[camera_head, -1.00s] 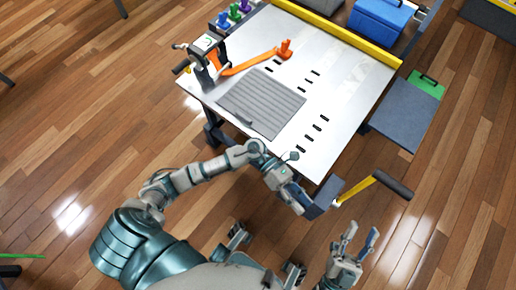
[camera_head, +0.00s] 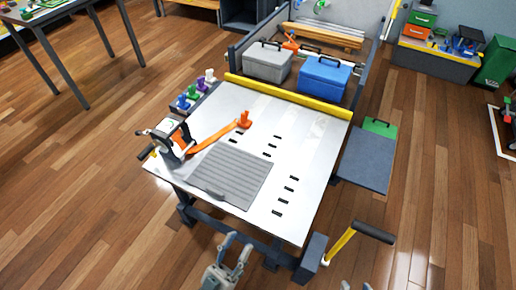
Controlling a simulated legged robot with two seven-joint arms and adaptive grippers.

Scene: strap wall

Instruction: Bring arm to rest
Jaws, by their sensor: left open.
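My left gripper (camera_head: 238,244) is low in the head view, in front of the cart's near edge. Its two fingers are spread, with nothing between them. My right gripper (camera_head: 356,286) shows only as two fingertips at the bottom edge, apart from each other; the rest is out of view. The white cart top (camera_head: 300,150) carries a grey ribbed mat (camera_head: 232,176). An orange strap (camera_head: 214,136) runs from a ratchet-like device (camera_head: 172,138) at the left edge to an orange peg (camera_head: 244,119). Neither gripper appears to touch these things.
A yellow bar (camera_head: 285,95) crosses the cart's back, before a grey case (camera_head: 268,62) and a blue case (camera_head: 325,79). A yellow lever with a black handle (camera_head: 372,232) sticks out at the near right corner. Wooden floor (camera_head: 90,190) is clear at left.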

